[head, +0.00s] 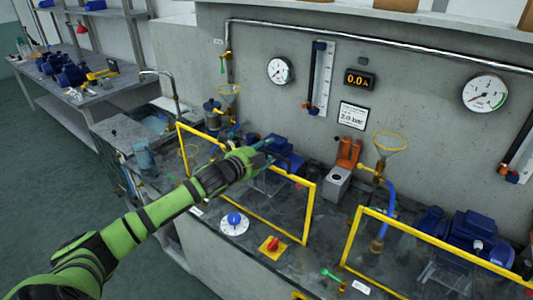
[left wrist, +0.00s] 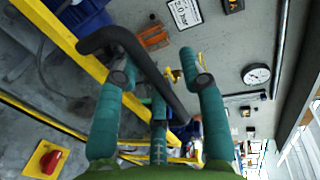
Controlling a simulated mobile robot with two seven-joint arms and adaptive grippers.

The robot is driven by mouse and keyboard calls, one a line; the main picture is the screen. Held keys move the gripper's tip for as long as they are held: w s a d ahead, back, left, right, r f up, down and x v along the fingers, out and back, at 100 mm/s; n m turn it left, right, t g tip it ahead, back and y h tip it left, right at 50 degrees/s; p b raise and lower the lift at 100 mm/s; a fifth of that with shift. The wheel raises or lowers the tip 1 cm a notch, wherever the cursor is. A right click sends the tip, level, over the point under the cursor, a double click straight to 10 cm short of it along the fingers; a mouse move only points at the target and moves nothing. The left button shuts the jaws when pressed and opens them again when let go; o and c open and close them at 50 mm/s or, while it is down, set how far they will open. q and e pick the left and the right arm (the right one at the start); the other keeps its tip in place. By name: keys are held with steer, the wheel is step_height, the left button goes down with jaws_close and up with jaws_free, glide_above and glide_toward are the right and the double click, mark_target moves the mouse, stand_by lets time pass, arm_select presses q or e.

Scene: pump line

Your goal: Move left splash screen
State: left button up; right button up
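The left splash screen (head: 308,212) is a clear panel in a yellow frame, standing upright at the front of the left pump bay. Its yellow frame (left wrist: 75,48) runs diagonally across the left wrist view. My left gripper (head: 266,148) is over its top edge and hides part of it. In the left wrist view the teal fingers (left wrist: 163,68) are spread apart. A black bent bar (left wrist: 150,68) crosses between them; I cannot tell whether the fingers touch it. My right gripper is in neither view.
A second yellow-framed screen (head: 425,238) stands to the right. A red knob on a yellow plate (head: 271,244) and a blue knob on a white dial (head: 234,222) sit in front of the left screen. Blue hose (head: 390,205) and a grey box (head: 337,184) lie between the bays.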

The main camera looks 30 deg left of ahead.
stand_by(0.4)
arm_select(q)
steer(key=shift+s, duration=0.15)
steer(key=d+v, duration=0.1)
steer(key=v, duration=1)
steer(key=shift+s+a+r, duration=0.15)
steer(key=shift+s+a, duration=0.2)
steer(key=shift+a, duration=0.15)
